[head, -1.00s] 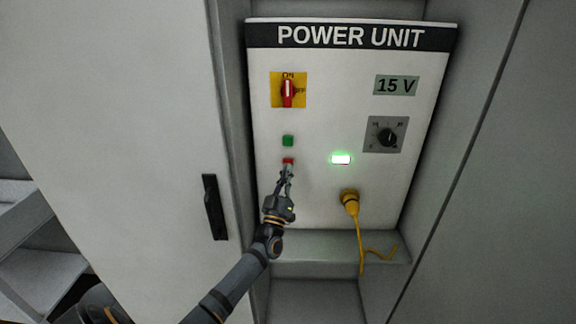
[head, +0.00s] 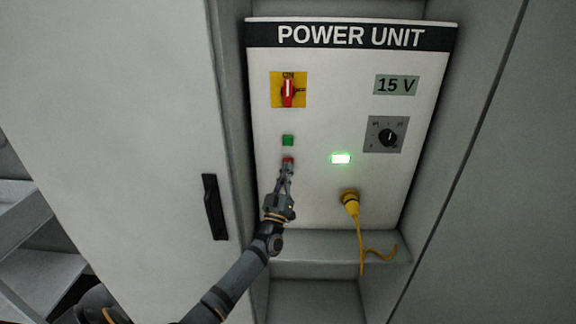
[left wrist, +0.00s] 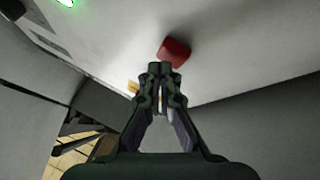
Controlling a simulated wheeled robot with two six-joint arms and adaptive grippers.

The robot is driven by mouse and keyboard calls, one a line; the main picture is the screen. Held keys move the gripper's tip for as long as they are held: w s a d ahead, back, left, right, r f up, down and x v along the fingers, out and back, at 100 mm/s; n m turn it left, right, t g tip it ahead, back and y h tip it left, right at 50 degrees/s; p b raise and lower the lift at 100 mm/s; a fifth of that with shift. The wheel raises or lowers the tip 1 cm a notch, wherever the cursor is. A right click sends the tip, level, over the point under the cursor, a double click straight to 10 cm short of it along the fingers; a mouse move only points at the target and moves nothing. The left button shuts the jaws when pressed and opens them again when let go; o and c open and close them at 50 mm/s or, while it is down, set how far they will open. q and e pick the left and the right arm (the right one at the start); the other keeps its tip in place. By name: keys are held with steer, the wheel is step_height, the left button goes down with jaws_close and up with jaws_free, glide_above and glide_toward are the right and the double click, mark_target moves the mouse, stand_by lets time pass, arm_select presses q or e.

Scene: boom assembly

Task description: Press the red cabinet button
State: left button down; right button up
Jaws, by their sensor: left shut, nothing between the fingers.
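The red button (head: 288,160) is on the white power unit panel (head: 320,195), just below a green button (head: 288,140). My left gripper (head: 287,166) points up at it from below, and its tips overlap the button's lower part in the head view. In the left wrist view the red button (left wrist: 174,51) stands out from the panel just beyond the shut fingertips (left wrist: 160,69). I cannot tell whether the tips touch it. The left gripper is shut and holds nothing. My right gripper is not in view.
A red rotary switch (head: 288,92) on a yellow plate is above the buttons. A dial (head: 386,136), a lit green lamp (head: 341,159) and a yellow plug (head: 350,199) with its cable are to the right. The cabinet door (head: 150,130) stands at the left.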

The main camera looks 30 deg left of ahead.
arm_select(q)
steer(key=shift+w+a+b, duration=0.3)
steer(key=shift+w, duration=0.15)
stand_by(0.4)
steer(key=shift+s, duration=0.1)
steer(key=shift+s+d+p, duration=0.5)
steer(key=shift+s+p, duration=0.2)
steer(key=shift+p, duration=0.05)
steer(key=s+d+p, duration=0.1)
steer(key=s+p, duration=0.1)
steer(key=s, duration=0.1)
steer(key=s+d+p, duration=0.1)
steer(key=shift+s+d, duration=0.15)
steer(key=shift+d, duration=0.15)
stand_by(0.8)
